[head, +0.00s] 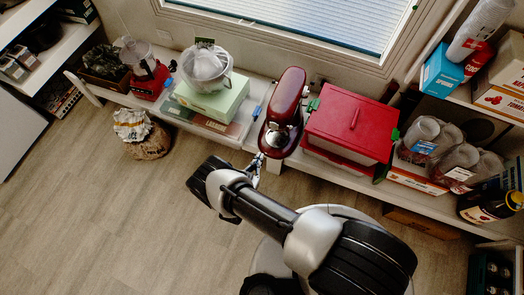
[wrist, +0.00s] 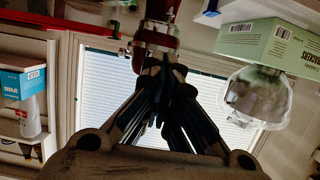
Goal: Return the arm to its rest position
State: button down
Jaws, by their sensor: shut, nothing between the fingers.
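My arm reaches up and left from the bottom of the head view. My gripper (head: 257,167) is small there and partly hidden by my wrist, just in front of a dark red stand mixer (head: 284,105) on the low shelf. The wrist view is upside down and shows my gripper (wrist: 164,64) with its fingers together and nothing between them. The mixer (wrist: 158,38) shows just beyond the fingertips in that view. I cannot tell whether they touch it.
A red box (head: 352,118) stands right of the mixer. A paper sack (head: 146,135) stands on the floor. The wooden floor (head: 110,220) at left is clear.

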jog(key=w+a+r+m+g+y, duration=0.1)
jog(key=w+a+r+g+y, duration=0.1)
jog(key=w+a+r, duration=0.5)
jog(key=w+a+r+g+y, duration=0.1)
jog(key=w+a+r+y, duration=0.1)
jog(key=w+a+r, duration=0.6)
jog(key=w+d+r+n+g+y, duration=0.1)
jog(key=d+r+y, duration=0.15)
jog(key=r, duration=0.95)
jog(key=w+d+r+n+g+y, duration=0.1)
jog(key=d+r, duration=0.2)
jog(key=r, duration=0.9)
jog(key=s+d+r+n+g, duration=0.1)
jog(key=s+d+r, duration=0.5)
jog(key=r, duration=0.2)
jog(key=s+d+r+n+g, duration=0.1)
jog(key=s+d+r, duration=0.45)
jog(key=r, duration=0.35)
jog(key=s+d, duration=0.5)
jog(key=s, duration=0.3)
jog(key=s+d+r+g+h, duration=0.1)
jog(key=s+d, duration=0.4)
jog(key=s, duration=0.3)
jog(key=s+d+r+n+g+h, duration=0.1)
jog(key=s+d, duration=0.4)
jog(key=s, duration=0.3)
jog(key=shift+s, duration=0.3)
